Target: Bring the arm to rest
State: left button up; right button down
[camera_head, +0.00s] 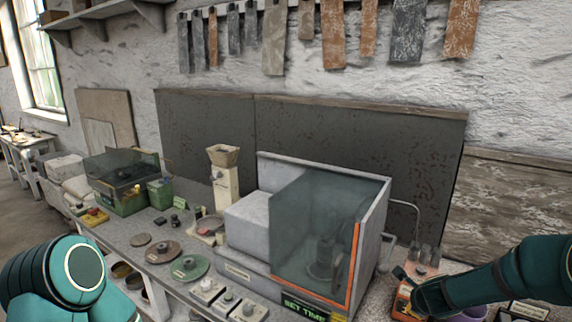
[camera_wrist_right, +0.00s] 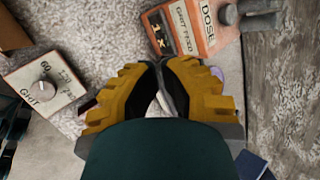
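My right arm comes in from the right in the head view, with its gripper (camera_head: 408,282) low over the bench beside an orange box. In the right wrist view the yellow, black-padded fingers of this gripper (camera_wrist_right: 159,68) come together at their tips, with only a narrow gap farther back. I see nothing held between them. My left arm shows only as a teal rounded link at the lower left of the head view. Its gripper is outside the view.
The orange dose box (camera_wrist_right: 182,28) is close to the right fingertips. A pale grit dial box (camera_wrist_right: 43,84) lies to their left. A purple item (camera_head: 466,312) is partly hidden by my right arm. A glass-fronted grey machine (camera_head: 262,222) stands mid-bench.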

jog(key=s+a+f+n+y, duration=0.1)
jog(key=s+a+f+n, duration=0.2)
jog(key=a+f+n, duration=0.1)
jog(key=s+a+f+n+g, duration=0.1)
jog(key=s+a+f+n, duration=0.2)
jog(key=a+f+n, duration=0.1)
jog(key=s+a+f+n+g+y, duration=0.1)
jog(key=s+a+f+n, duration=0.2)
jog(key=a+f+n, duration=0.1)
jog(key=shift+s+a+y, duration=0.2)
jog(key=shift+s+y, duration=0.1)
jog(key=shift+s, duration=0.05)
jog(key=s+a+f+n+g+y, duration=0.2)
jog(key=s+a+f+n, duration=0.1)
jog(key=s+a+n, duration=0.3)
jog(key=s+a+f+n+g+y, duration=0.1)
jog(key=s+a+f+n, duration=0.2)
jog(key=s+a+n, duration=0.4)
notch_tip(320, 180, down, 8)
jog(key=s+d+b, duration=0.1)
jog(key=b, duration=0.7)
jog(key=shift+s+d+f+m+g, duration=0.2)
jog(key=shift+s+m+g, duration=0.1)
jog(key=shift+g, duration=0.1)
